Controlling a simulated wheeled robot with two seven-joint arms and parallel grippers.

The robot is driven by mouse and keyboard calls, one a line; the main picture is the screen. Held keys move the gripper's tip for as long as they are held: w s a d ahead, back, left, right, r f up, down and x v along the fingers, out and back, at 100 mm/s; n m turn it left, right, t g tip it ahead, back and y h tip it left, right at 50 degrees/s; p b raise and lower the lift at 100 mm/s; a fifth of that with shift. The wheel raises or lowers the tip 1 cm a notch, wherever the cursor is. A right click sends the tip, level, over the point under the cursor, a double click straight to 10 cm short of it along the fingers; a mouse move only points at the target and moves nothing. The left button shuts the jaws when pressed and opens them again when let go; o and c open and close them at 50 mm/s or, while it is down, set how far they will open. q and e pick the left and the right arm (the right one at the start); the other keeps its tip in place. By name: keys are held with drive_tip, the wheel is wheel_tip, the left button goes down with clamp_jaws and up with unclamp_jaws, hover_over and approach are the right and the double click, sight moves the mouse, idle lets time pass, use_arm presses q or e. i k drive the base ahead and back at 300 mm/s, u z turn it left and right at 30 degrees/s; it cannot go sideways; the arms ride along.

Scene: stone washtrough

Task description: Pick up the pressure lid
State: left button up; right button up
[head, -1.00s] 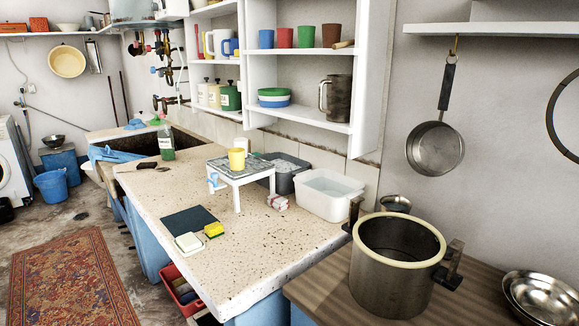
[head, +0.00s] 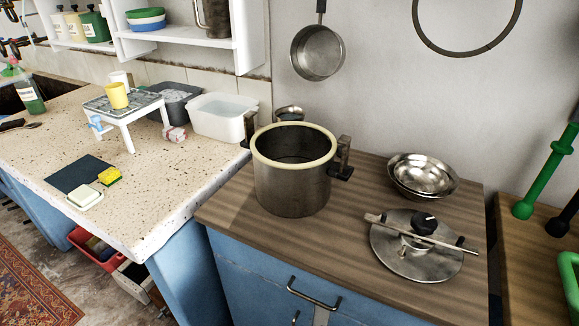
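The pressure lid (head: 392,258) lies on the wooden counter in the head view, right of centre near the front edge. It is a round metal disc with a bar across its top and a black knob (head: 424,223). The open metal pressure pot (head: 292,187) stands to its left on the same counter, upright, with a cream rim and dark side handles. The lid is apart from the pot. Neither of my grippers shows in this view.
Stacked metal bowls (head: 422,176) sit just behind the lid. The wooden counter (head: 335,238) is bare between pot and lid. A white tub (head: 219,121) and small stand (head: 125,108) are on the speckled worktop. Green and black tools (head: 553,165) stand at the far right.

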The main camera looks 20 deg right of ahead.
sight(414, 259)
drive_tip(key=k, duration=0.5)
drive_tip(key=u, duration=0.55)
drive_tip(key=i, duration=0.45)
drive_tip(key=z, duration=2.15)
